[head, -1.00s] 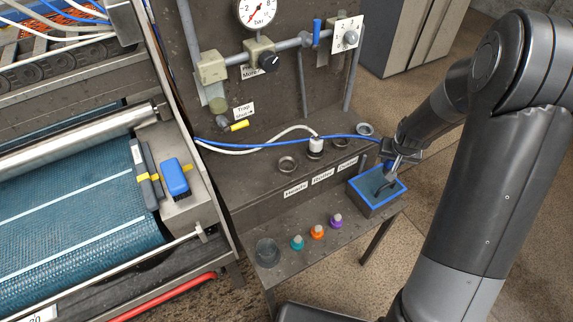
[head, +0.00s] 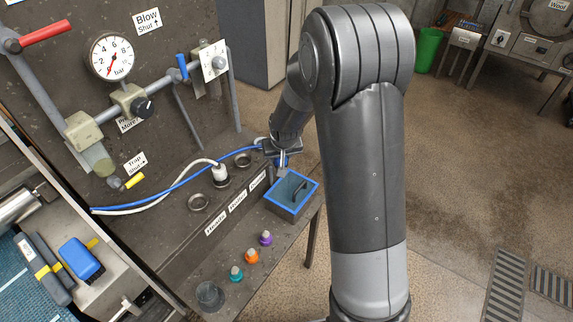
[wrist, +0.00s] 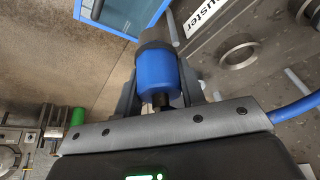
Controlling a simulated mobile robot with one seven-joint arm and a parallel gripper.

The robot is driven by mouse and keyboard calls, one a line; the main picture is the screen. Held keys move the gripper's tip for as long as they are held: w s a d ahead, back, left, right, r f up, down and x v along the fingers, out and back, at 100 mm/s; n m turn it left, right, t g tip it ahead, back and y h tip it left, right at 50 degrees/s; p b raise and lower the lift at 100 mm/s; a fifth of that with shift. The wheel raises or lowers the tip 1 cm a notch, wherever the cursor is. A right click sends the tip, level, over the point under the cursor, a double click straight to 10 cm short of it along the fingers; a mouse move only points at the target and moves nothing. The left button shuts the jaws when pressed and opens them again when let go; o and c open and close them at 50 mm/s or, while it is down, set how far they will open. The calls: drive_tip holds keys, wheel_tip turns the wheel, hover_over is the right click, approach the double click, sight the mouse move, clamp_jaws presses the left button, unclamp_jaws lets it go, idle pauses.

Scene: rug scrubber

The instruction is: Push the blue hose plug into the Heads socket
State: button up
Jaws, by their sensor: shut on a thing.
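My gripper (head: 281,160) is shut on the blue hose plug (wrist: 157,76), which sits between the fingers in the wrist view. The blue hose (head: 170,187) runs from the plug leftward across the bench. The Heads socket (head: 199,203) is the front-left ring of the row and looks empty. My gripper is beyond the row's far right end, behind the blue-rimmed box, apart from the Heads socket. The Heads label (head: 215,226) is on the bench's front face. In the wrist view the plug hangs beside the Duster socket (wrist: 238,50).
A white plug (head: 220,172) with a white hose stands in the middle socket. The far socket (head: 243,160) looks empty. A blue-rimmed box (head: 292,197) stands on the lower shelf, with teal, orange and purple-topped pieces and a cup (head: 209,296). Pipes and a gauge (head: 113,57) rise behind.

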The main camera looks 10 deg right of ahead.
drive_tip(key=a+r, duration=0.3)
drive_tip(key=a, duration=0.3)
drive_tip(key=a+r+n, duration=0.1)
drive_tip(key=a+r, duration=0.2)
drive_tip(key=a, duration=0.3)
drive_tip(key=a+r+n+y, duration=0.1)
drive_tip(key=a+r, duration=0.3)
drive_tip(key=a, duration=0.2)
drive_tip(key=shift+a+r, duration=0.1)
drive_tip(key=shift+a, duration=0.3)
drive_tip(key=shift+s+a+f+n+y, duration=0.2)
drive_tip(key=shift+s+a+f+n, duration=0.4)
drive_tip(key=shift+s+a+f, duration=1.45)
drive_tip(key=shift+s+a+f+n+y, duration=0.2)
drive_tip(key=shift+s+a+f+n, duration=0.4)
drive_tip(key=shift+s+a+f, duration=1.4)
drive_tip(key=shift+s+d+f, duration=0.2)
drive_tip(key=shift+d+f, duration=0.1)
drive_tip(key=shift+f, duration=0.1)
drive_tip(key=shift+f, duration=1)
